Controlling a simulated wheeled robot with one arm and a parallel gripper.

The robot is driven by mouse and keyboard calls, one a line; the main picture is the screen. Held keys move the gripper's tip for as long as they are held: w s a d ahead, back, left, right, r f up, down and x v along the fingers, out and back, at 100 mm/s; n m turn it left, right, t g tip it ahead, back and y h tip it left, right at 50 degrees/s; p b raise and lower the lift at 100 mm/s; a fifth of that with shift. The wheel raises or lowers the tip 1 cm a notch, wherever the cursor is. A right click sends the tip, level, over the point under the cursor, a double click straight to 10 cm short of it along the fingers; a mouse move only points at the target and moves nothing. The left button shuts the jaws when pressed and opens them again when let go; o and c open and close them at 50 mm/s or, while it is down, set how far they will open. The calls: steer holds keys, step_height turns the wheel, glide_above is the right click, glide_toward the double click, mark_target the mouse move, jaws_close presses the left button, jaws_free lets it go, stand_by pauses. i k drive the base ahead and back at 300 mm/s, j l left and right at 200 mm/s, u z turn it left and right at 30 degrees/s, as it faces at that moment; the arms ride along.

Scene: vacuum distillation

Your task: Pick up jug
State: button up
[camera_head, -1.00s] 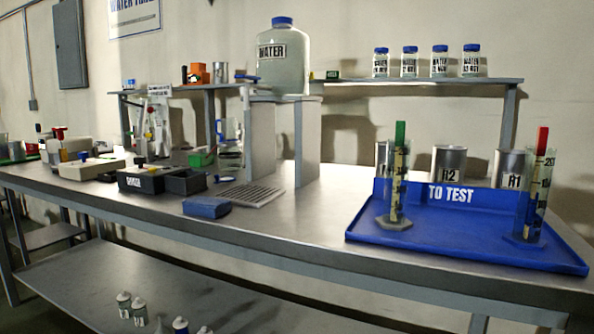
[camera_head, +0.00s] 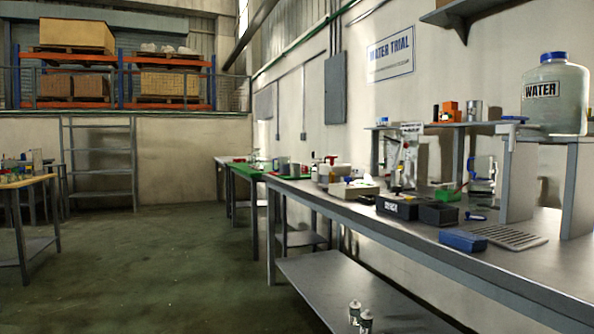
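What looks like the jug (camera_head: 482,168), a clear vessel with blue on its rim and handle, stands upright on the metal bench at the right. It is under the big water tank's side, just left of the grey stand (camera_head: 518,180). It is small in view and its details are hard to make out. The water tank (camera_head: 556,98), with a blue cap and a WATER label, sits on top of the stand with its tap at the left. My gripper is not in view.
The metal bench (camera_head: 400,225) holds black boxes (camera_head: 397,206), a blue block (camera_head: 462,240), a slotted drain plate (camera_head: 510,236) and a green tray (camera_head: 447,195). The floor (camera_head: 170,260) at left is clear, with a wooden-topped table (camera_head: 28,181) beyond.

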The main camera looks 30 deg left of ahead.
mark_target(283, 162)
steer(key=u, duration=1.35)
steer(key=z, duration=2)
steer(key=u, duration=1.9)
steer(key=i+j+u, duration=0.25)
steer(key=i, duration=0.85)
steer(key=i+u, duration=0.25)
steer(key=i, duration=0.85)
